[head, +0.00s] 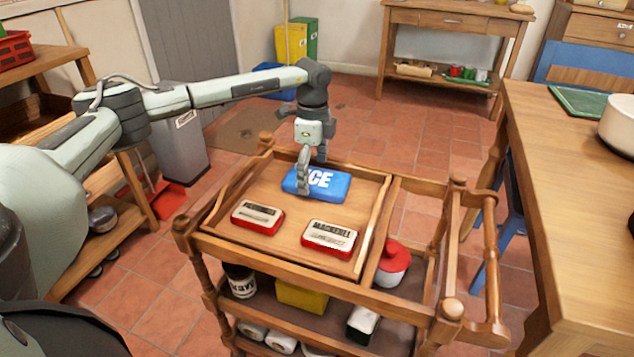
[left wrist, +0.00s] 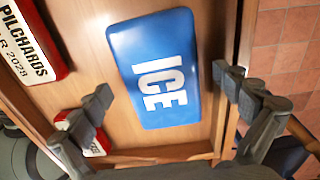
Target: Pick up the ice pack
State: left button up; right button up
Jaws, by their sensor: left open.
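The ice pack (head: 329,187) is a blue slab with white ICE lettering. It lies flat in the wooden tray on top of the cart, toward the back. My left gripper (head: 303,172) is over its left part, pointing down, and hides some of the lettering. In the left wrist view the ice pack (left wrist: 150,72) lies between the two open fingers of the left gripper (left wrist: 165,95), with nothing held. I cannot tell exactly how high the fingers are above it. My right gripper is not in view.
Two red and white tins, one at left (head: 257,217) and one at right (head: 329,238), lie in the tray (head: 290,250) in front of the ice pack. The tray has raised wooden edges. A wooden table (head: 570,200) stands at right. A red-lidded container (head: 393,262) sits lower in the cart.

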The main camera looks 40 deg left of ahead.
pick_arm(q)
jog(key=shift+c, duration=0.8)
jog(key=c, duration=1.3)
jog(key=shift+r, duration=0.15)
